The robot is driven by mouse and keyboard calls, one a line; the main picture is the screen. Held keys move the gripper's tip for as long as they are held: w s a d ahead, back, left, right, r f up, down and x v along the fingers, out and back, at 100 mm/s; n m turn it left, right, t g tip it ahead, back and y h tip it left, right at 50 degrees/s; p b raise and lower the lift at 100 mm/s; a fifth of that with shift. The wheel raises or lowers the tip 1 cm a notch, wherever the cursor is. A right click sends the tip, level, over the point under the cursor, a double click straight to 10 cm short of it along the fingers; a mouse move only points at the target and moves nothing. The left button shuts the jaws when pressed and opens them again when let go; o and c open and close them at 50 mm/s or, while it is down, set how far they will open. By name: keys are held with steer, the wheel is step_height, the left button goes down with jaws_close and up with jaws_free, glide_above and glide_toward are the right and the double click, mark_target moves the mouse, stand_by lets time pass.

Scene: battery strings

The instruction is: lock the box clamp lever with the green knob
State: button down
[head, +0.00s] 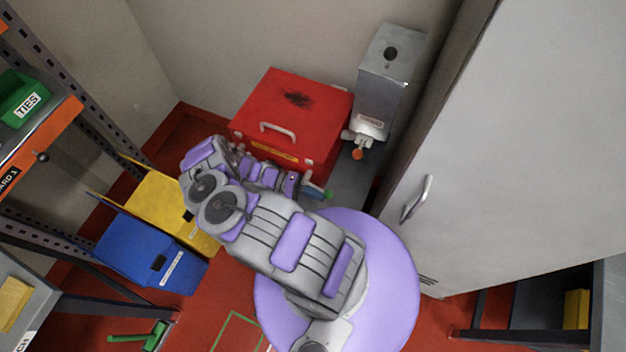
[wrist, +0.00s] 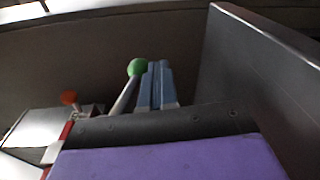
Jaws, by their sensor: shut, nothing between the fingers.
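The green knob (wrist: 137,67) tops a grey lever (wrist: 123,97) that leans up to the right in the wrist view. My gripper (wrist: 158,70), with blue fingers, is shut and empty just right of the knob. I cannot tell whether they touch. In the head view the green knob (head: 329,195) shows at the tip of my gripper (head: 318,192), beside the front right of the red box (head: 310,100). My arm hides the lever's base and part of the box front there.
A grey metal unit (head: 385,75) with an orange knob (head: 357,154) stands right of the box. A tall grey cabinet (head: 500,130) is close on the right. Yellow (head: 165,200) and blue (head: 150,250) bins and a shelf rack stand on the left.

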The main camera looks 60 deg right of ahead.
steer(key=shift+s+r+g+b, duration=0.2)
steer(key=shift+s+g+b, duration=0.1)
steer(key=shift+g+b, duration=0.35)
steer(key=shift+r, duration=0.15)
